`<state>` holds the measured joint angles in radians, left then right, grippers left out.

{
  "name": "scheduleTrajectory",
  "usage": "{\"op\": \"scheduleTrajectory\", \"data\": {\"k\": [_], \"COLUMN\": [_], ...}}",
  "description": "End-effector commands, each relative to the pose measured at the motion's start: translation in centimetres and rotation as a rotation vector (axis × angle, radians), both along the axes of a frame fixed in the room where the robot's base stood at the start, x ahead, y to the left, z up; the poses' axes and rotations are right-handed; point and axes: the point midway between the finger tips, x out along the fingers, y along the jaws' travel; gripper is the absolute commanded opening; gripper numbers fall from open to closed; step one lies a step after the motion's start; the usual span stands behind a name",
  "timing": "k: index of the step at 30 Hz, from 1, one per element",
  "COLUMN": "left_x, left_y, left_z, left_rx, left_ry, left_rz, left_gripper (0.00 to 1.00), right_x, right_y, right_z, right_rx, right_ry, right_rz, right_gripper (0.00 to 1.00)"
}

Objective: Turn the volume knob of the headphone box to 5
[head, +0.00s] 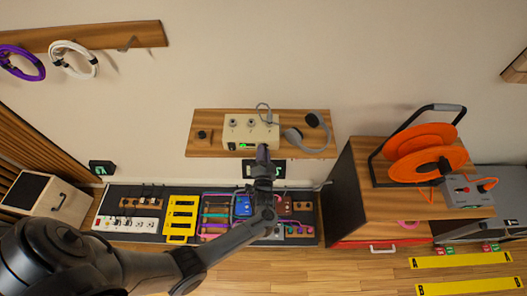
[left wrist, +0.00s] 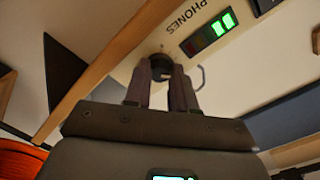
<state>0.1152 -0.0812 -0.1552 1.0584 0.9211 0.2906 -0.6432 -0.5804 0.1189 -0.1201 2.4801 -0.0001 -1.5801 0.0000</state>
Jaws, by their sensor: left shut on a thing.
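The headphone box (head: 250,128) is a cream unit on a wall shelf, with knobs on top and a small green display on its front. The dark round volume knob (left wrist: 161,64) sits between my left fingertips. My left gripper (head: 263,152) reaches the lower right of the box front; in the wrist view it (left wrist: 163,78) is shut on the knob. The fingers hide part of the knob. My right gripper is not in view.
Grey headphones (head: 305,132) lie on the wooden shelf (head: 205,152) right of the box, and a small dark item (head: 203,135) lies left. An orange cable reel (head: 420,150) stands on a cabinet at right.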

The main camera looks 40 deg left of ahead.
Motion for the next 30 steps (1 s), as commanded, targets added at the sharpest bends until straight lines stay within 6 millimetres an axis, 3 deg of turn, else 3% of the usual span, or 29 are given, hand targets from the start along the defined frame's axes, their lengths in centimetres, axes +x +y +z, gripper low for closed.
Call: {"op": "scheduleTrajectory", "data": {"k": [15, 30], "left_x": [0.0, 0.0], "left_y": [0.1, 0.1], "left_z": [0.1, 0.0], "left_rx": [0.347, 0.498], "left_ry": [0.297, 0.427], "left_rz": [-0.001, -0.001], "left_gripper": [0.00, 0.00], "right_x": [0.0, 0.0], "right_y": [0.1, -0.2], "right_z": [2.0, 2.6], "right_rx": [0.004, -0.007], "right_ry": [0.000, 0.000], "right_rz": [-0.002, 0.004], "right_gripper": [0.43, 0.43]}}
